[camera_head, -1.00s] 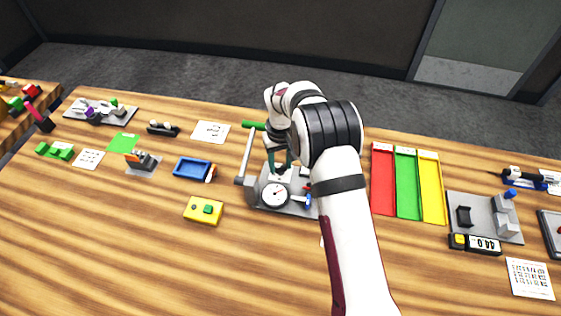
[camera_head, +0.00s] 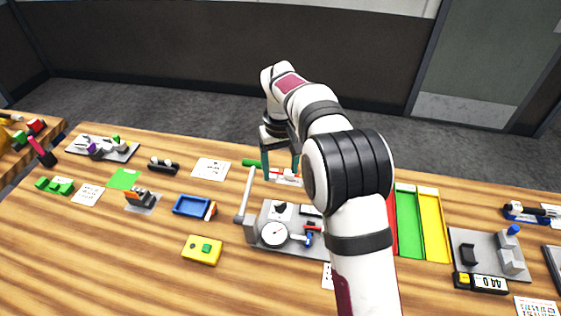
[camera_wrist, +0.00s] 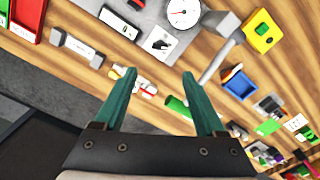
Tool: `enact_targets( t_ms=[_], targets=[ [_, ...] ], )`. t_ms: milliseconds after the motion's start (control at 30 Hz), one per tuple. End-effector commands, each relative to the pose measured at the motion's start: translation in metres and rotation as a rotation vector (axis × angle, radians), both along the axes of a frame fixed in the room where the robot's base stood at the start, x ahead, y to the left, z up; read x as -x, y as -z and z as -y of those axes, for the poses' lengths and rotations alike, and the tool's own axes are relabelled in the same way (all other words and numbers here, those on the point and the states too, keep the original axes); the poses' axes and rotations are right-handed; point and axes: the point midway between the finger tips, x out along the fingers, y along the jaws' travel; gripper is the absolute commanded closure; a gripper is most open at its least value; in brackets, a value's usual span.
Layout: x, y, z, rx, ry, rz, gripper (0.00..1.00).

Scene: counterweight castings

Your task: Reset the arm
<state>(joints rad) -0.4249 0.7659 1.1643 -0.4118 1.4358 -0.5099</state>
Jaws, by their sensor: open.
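My gripper (camera_head: 281,165) is raised above the back part of the wooden table, behind the grey gauge fixture (camera_head: 253,231). In the wrist view my gripper (camera_wrist: 160,78) shows two teal fingers spread wide apart, with nothing between them but the view of the table below. My white arm runs from the front right of the head view up to the wrist and hides part of the fixture and most of the red tray.
The fixture has a round dial (camera_head: 274,234) and a long lever with a green handle (camera_head: 254,163). A green tray (camera_head: 409,222) and yellow tray (camera_head: 433,226) lie right. A blue tray (camera_head: 194,206) and yellow box (camera_head: 202,250) lie left.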

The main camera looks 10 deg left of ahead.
Motion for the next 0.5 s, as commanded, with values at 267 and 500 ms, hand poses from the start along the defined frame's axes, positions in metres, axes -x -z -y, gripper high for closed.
enact_targets(
  t_ms=[267, 500],
  targets=[
    [0.000, -0.021, 0.000, 0.000, 0.000, -0.001, 0.28],
    [0.000, -0.021, 0.000, 0.000, 0.000, -0.001, 0.28]
  ],
)
